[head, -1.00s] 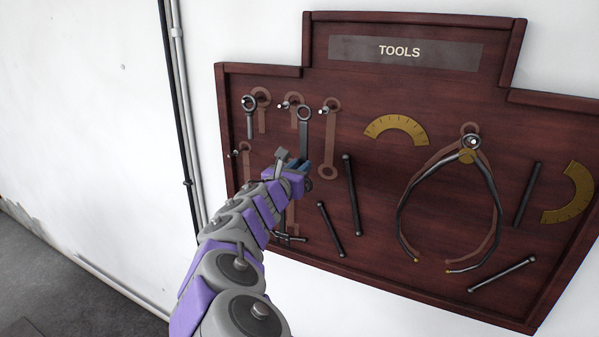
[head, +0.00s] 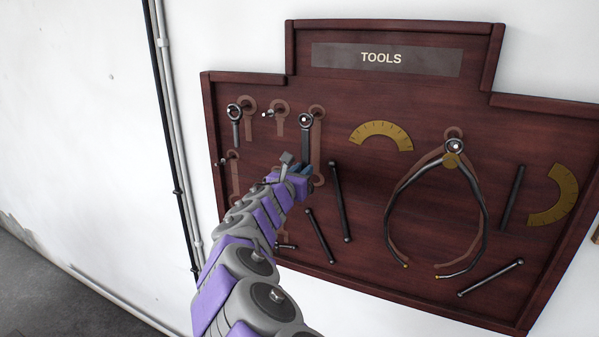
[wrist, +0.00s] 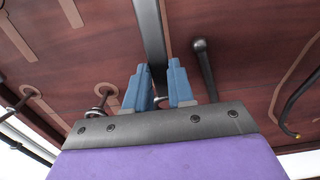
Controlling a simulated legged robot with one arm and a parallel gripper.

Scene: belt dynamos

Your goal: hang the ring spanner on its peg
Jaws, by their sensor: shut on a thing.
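The ring spanner (head: 305,138) is dark and upright in front of the tool board, ring at the top. The pale tip of a peg (head: 304,119) shows inside its ring, in front of the painted spanner outline (head: 317,140). I cannot tell how far the ring is along the peg. My gripper (head: 300,169) is shut on the spanner's shank below the ring. In the wrist view the blue fingers (wrist: 163,84) stand either side of the dark shank (wrist: 152,38). The spanner's lower end is hidden by my gripper.
A smaller spanner (head: 236,128) hangs at the upper left. An empty peg (head: 266,114) stands between the two spanners, another (head: 223,161) lower left. Dark rods (head: 341,203), brass protractors (head: 382,137) and a large caliper (head: 480,210) are on the board to the right.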

